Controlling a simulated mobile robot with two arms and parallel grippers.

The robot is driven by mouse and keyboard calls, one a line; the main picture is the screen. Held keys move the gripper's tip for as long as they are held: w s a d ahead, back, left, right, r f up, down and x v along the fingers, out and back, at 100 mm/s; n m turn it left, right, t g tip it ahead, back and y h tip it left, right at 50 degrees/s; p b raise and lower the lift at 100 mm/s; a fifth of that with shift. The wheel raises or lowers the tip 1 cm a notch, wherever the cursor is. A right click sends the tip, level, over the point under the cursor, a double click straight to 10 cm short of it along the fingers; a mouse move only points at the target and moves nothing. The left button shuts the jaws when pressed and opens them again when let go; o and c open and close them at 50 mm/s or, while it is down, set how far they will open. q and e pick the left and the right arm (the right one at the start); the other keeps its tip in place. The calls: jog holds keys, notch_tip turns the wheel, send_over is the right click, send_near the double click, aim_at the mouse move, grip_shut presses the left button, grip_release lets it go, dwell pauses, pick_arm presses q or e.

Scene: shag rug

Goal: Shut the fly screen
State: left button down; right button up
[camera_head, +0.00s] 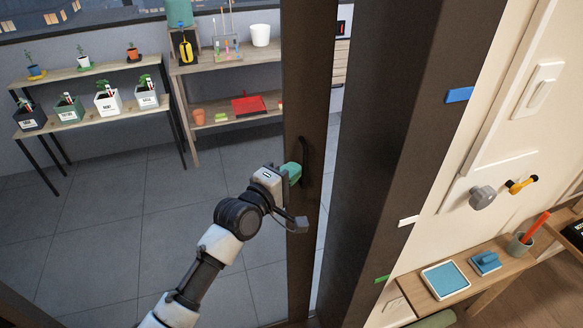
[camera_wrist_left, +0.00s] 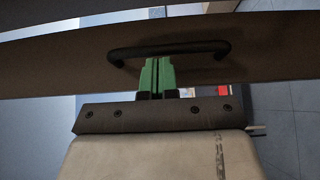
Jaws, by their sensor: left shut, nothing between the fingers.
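The fly screen shows as a dark upright frame edge (camera_head: 308,85) in the head view, with a dimmer view of the room beyond to its left. A black bar handle (camera_head: 304,162) is fixed on this edge. A narrow brighter gap separates the edge from the wide dark door post (camera_head: 375,150) on its right. My left gripper (camera_head: 294,173) is shut and empty, with its green fingertips at the left side of the handle. In the left wrist view, the fingertips (camera_wrist_left: 157,75) are together just beside the handle bar (camera_wrist_left: 170,49); contact is unclear.
A wall with a light switch (camera_head: 538,90) and a wooden shelf (camera_head: 470,285) stands right of the post. Beyond the screen are a plant bench (camera_head: 85,70) and shelves (camera_head: 228,62). The tiled floor (camera_head: 110,220) there is clear.

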aim_at(313, 165)
pick_arm(q)
jog(key=d, duration=0.1)
jog(key=w+d, duration=0.1)
jog(key=d, duration=0.1)
jog(key=w+d, duration=0.1)
jog(key=d, duration=0.1)
jog(key=shift+r, duration=0.1)
jog(key=shift+s, duration=0.1)
pick_arm(e)
jog(key=shift+w+d+r, duration=0.15)
jog(key=shift+w+d, duration=0.1)
jog(key=shift+d, duration=0.05)
jog(key=shift+a, duration=0.15)
pick_arm(q)
jog(key=shift+a, duration=0.1)
pick_arm(e)
jog(key=shift+a, duration=0.1)
